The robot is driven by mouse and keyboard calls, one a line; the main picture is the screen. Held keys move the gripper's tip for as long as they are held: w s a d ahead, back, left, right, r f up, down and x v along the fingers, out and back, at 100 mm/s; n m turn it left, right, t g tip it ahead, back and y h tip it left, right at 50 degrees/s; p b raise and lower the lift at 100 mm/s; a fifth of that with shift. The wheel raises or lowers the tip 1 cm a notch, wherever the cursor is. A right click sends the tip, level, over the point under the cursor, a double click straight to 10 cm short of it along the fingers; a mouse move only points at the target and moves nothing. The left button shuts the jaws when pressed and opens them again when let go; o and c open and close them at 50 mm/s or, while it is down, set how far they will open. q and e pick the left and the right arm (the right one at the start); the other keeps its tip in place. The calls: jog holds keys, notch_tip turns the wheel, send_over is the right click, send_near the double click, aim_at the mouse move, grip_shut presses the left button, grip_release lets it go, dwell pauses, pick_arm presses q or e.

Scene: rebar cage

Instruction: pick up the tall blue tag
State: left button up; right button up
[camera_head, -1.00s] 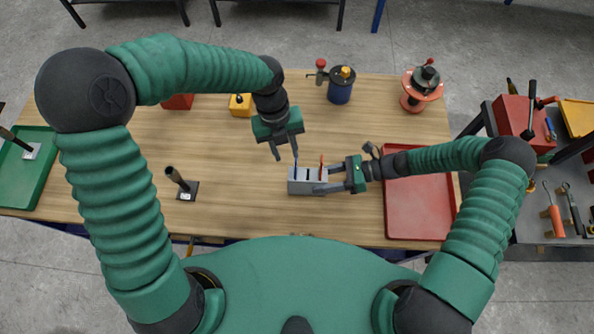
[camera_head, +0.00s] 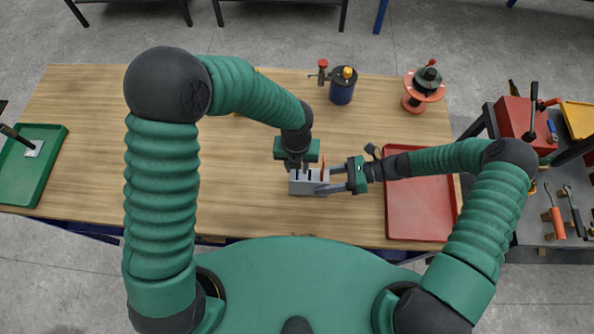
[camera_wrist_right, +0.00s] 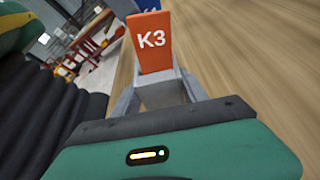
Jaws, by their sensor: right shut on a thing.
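The grey slotted block (camera_head: 308,188) stands on the wooden table near its front. An orange-red tag (camera_head: 323,168) stands upright in its right part; in the right wrist view this tag (camera_wrist_right: 153,42) reads K3. A blue tag (camera_wrist_right: 150,5) shows just behind it there, cut off by the top edge. In the head view the blue tag is hidden by my left gripper (camera_head: 300,168), which points down over the left part of the block. Whether its fingers are open or shut is unclear. My right gripper (camera_head: 332,181) is shut on the block's right end.
A red tray (camera_head: 420,205) lies right of the block, under my right arm. A dark blue canister (camera_head: 342,88) and an orange spool (camera_head: 422,88) stand at the back. A green tray (camera_head: 35,170) is at far left. The table left of the block is clear.

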pick_arm(q)
jog(key=shift+a, duration=0.1)
grip_shut()
jog(key=shift+w+r, duration=0.1)
dwell(0.3)
notch_tip(320, 180, up, 7)
jog(key=w, duration=0.3)
jog(key=s, duration=1.4)
jog(key=shift+s+f, duration=0.3)
jog(key=shift+s, duration=0.05)
pick_arm(e)
jog(key=o, duration=1.5)
jog(key=shift+o, duration=0.2)
